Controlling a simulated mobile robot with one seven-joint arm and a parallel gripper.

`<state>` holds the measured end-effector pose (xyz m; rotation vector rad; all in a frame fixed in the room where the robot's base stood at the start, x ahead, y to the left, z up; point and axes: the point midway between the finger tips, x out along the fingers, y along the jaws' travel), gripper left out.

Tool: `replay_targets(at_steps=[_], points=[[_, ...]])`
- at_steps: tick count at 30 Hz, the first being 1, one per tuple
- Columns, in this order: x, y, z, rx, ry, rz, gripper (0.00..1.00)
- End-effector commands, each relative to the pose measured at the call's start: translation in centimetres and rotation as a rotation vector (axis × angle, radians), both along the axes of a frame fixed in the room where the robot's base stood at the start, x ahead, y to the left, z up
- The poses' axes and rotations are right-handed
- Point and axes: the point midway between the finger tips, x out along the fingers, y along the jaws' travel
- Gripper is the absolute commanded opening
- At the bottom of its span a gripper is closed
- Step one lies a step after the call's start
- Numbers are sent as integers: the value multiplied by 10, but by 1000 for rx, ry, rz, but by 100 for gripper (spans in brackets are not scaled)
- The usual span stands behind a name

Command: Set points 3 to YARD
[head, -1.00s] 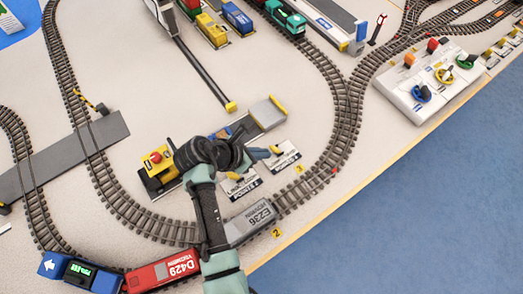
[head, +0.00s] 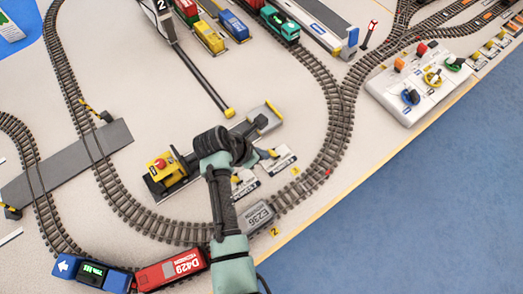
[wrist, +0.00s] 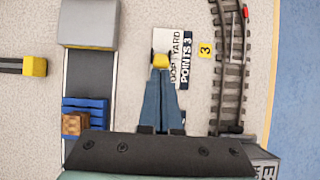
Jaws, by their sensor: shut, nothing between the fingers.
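The points 3 plate (wrist: 176,50) is white with a dark strip reading POINTS 3 and the word YARD; another word beside it is partly covered. It also shows in the head view (head: 283,160). A yellow lever knob (wrist: 160,61) is at the plate's left part, right at my fingertips. My gripper (wrist: 161,72) is shut, its two blue fingers together, with nothing held; whether they touch the knob I cannot tell. My gripper hides part of the lever, so its setting is unclear. In the head view my gripper (head: 268,154) is over the plate's left side.
The points 2 plate (head: 243,184) lies just left of points 3. A curved track (head: 335,130) runs to the right, and a grey wagon E236 (head: 258,217) stands below. A grey strip with a blue pallet (wrist: 88,108) is left of my fingers. A control panel (head: 415,85) stands farther right.

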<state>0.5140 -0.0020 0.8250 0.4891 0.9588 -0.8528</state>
Motion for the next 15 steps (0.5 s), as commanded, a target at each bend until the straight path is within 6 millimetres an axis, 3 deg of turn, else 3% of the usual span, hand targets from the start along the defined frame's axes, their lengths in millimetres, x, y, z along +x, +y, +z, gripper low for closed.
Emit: replay_targets(at_steps=[7, 15], points=[[6, -9, 13, 108, 77, -6, 0], [16, -22, 15, 308, 219, -7, 0]])
